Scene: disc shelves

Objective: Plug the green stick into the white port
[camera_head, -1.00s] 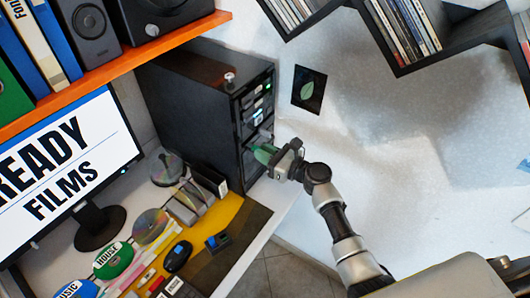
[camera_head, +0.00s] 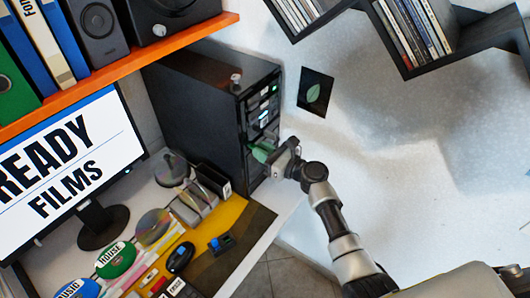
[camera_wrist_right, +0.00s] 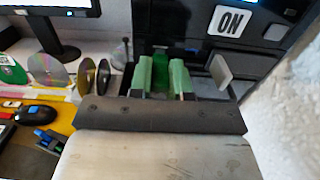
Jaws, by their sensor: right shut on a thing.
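My right gripper (camera_head: 266,153) is at the front face of the black computer tower (camera_head: 200,102), coming in from the right. In the right wrist view my right gripper (camera_wrist_right: 161,78) shows two pale green fingers. It is shut on the green stick (camera_wrist_right: 161,58), a darker green piece seen between the fingers, with its far end toward the dark tower front. I cannot tell whether the stick touches or enters a port. The white port cannot be made out clearly; the gripper and stick cover part of the tower front. My left gripper is not in view.
A white "ON" label (camera_wrist_right: 229,20) and a grey tab (camera_wrist_right: 221,70) show on the tower front. The monitor (camera_head: 62,165), discs (camera_head: 154,226) and a black mouse (camera_head: 180,257) lie left of the gripper. An orange shelf (camera_head: 120,70) hangs above.

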